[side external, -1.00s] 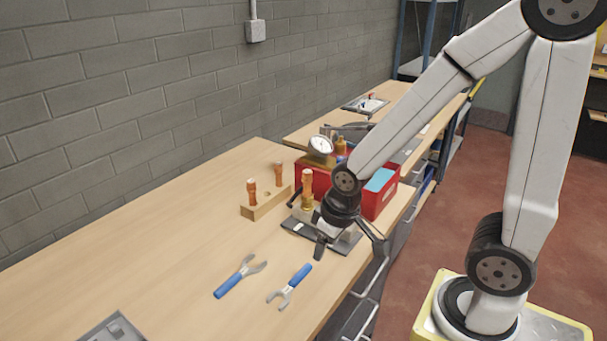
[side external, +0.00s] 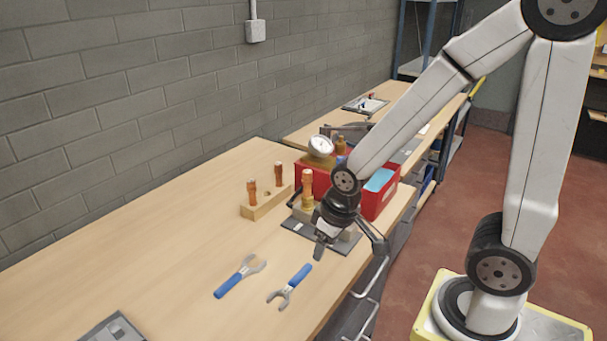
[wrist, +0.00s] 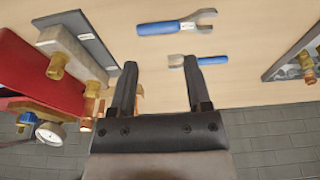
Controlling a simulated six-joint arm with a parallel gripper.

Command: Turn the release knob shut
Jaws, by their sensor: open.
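A red pump box (side external: 384,200) with a round white gauge (side external: 321,146) stands at the table's right edge, behind my gripper. The wrist view shows its red side (wrist: 40,70), the gauge (wrist: 50,132) and a small blue part (wrist: 27,119) at the left. I cannot tell which small fitting is the release knob. My gripper (side external: 350,246) is over the front of a dark plate (side external: 345,243) and hides part of it. In the wrist view my gripper (wrist: 160,63) is open and empty, its fingers well apart, with the box off to their left.
A metal block with brass fittings (wrist: 72,48) stands on the plate, close to my gripper. A wooden block (side external: 262,206) holds copper-coloured pieces. Two blue-handled wrenches (side external: 230,285) (side external: 300,274) lie in front.

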